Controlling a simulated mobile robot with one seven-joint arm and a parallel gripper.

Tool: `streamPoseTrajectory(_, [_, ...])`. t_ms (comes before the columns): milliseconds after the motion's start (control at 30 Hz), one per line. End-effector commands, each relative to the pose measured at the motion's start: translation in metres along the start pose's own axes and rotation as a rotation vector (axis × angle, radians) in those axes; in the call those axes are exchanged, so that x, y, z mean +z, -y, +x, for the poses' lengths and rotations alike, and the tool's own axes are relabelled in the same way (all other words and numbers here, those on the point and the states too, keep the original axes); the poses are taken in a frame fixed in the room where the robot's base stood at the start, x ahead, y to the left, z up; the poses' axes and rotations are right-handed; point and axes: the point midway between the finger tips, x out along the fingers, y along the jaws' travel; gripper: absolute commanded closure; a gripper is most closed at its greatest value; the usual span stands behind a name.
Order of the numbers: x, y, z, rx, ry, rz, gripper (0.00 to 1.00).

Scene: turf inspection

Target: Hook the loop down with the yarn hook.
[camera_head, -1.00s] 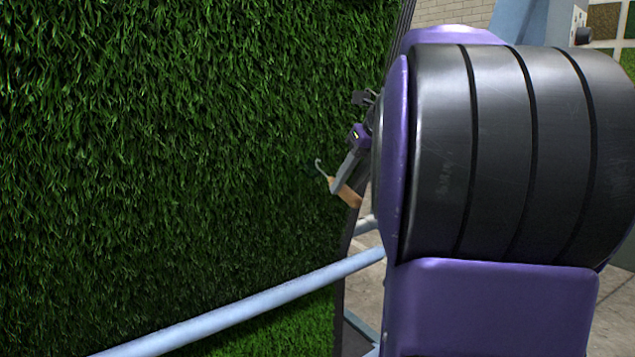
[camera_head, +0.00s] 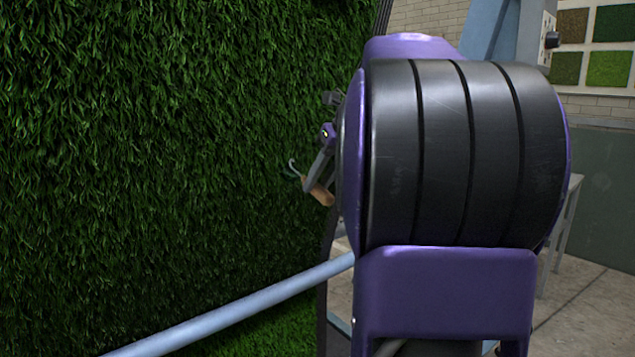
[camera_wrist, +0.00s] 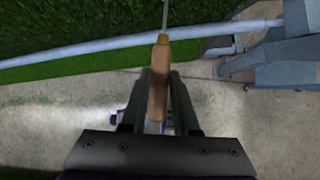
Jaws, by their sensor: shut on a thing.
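The yarn hook (camera_head: 318,194) has a wooden handle and a thin curved metal tip that points up and left toward the turf. My gripper (camera_head: 315,178) is shut on its handle, partly hidden behind my large arm joint. In the wrist view the wooden handle of the hook (camera_wrist: 159,80) lies between the two fingers of my gripper (camera_wrist: 158,95), and its metal shaft runs out of the top of the picture. The green turf (camera_head: 150,140) hangs as an upright wall at the left. I cannot make out a loop on it in either view.
A pale blue bar (camera_head: 240,306) runs across the front of the turf, low down. It also shows in the wrist view (camera_wrist: 110,45). Turf sample squares (camera_head: 608,68) hang on the brick wall at the back right. A grey table (camera_head: 572,205) stands at the right.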

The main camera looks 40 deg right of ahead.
Motion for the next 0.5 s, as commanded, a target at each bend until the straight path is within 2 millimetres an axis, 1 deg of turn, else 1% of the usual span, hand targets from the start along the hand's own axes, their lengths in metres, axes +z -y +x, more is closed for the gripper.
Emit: streamPoseTrajectory(500, [0.0095,-0.0019,0.0029,-0.001,0.000,0.000,1.00])
